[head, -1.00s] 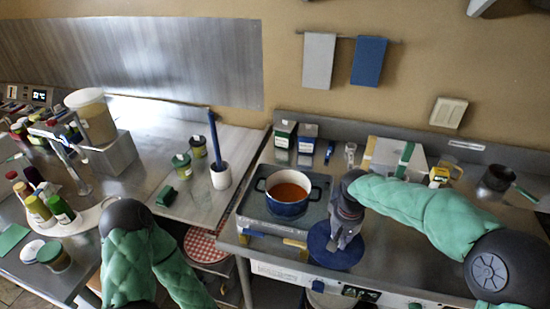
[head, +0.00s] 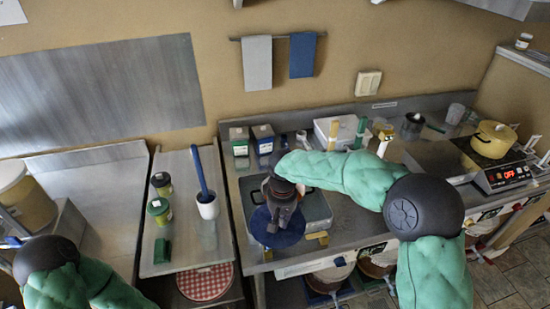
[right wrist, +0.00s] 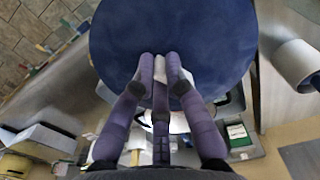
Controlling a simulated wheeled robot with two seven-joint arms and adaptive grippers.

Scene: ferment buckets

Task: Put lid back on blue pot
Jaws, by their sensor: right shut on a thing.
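The blue lid (head: 292,236) is a flat round disc, held by my right gripper (head: 278,218) over the front left part of the grey tray (head: 322,212). In the right wrist view the lid (right wrist: 172,32) fills the upper middle, and the fingers of the right gripper (right wrist: 160,78) are closed together on its pale knob. The blue pot is hidden behind my gripper and the lid in the head view, so I cannot tell whether the lid touches it. My left gripper is out of view; only the left arm shows.
Two small boxes (head: 251,139) stand behind the tray. A yellow pot (head: 492,142) is far right.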

